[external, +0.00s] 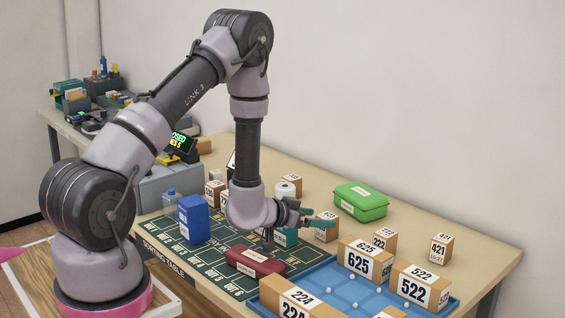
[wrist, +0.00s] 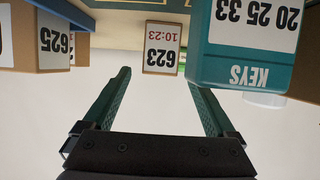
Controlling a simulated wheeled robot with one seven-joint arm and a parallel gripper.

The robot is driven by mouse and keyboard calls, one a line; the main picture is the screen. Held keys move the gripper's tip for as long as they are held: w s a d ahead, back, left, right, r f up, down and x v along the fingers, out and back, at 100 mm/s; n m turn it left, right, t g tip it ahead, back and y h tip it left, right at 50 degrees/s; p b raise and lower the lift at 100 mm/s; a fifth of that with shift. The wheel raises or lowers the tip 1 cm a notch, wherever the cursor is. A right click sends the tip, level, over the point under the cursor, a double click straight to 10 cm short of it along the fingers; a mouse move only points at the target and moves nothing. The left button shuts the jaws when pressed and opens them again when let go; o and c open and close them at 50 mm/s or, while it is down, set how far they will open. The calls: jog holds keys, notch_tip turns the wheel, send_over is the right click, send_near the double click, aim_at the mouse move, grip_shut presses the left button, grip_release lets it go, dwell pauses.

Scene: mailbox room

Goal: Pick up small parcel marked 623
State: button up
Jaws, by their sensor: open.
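In the wrist view, which is upside down, the small parcel marked 623 (wrist: 161,48) is a brown box with a white label, also bearing 10:23 in red. It stands ahead of my gripper (wrist: 163,82), lined up with the gap between the fingers and beyond the tips. The fingers are apart with nothing between them. In the external view my gripper (external: 316,219) is low over the table's far side. A small brown parcel (external: 326,232) there, partly hidden by a finger, seems to be the same one; its number is not readable.
A teal KEYS box (wrist: 245,55) is close beside one finger. Parcel 625 (wrist: 53,45) is on the other side; it is also in the external view (external: 359,261). A blue tray (external: 325,291), a red case (external: 256,263) and a green box (external: 361,203) stand around.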

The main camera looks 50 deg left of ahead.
aim_at(335, 219)
jog(key=shift+w+f, duration=0.25)
jog(key=shift+w, duration=0.25)
jog(key=x, duration=0.6)
jog(key=shift+w+d, duration=0.1)
jog(key=shift+w, duration=0.15)
jog(key=shift+c, duration=0.3)
grip_shut()
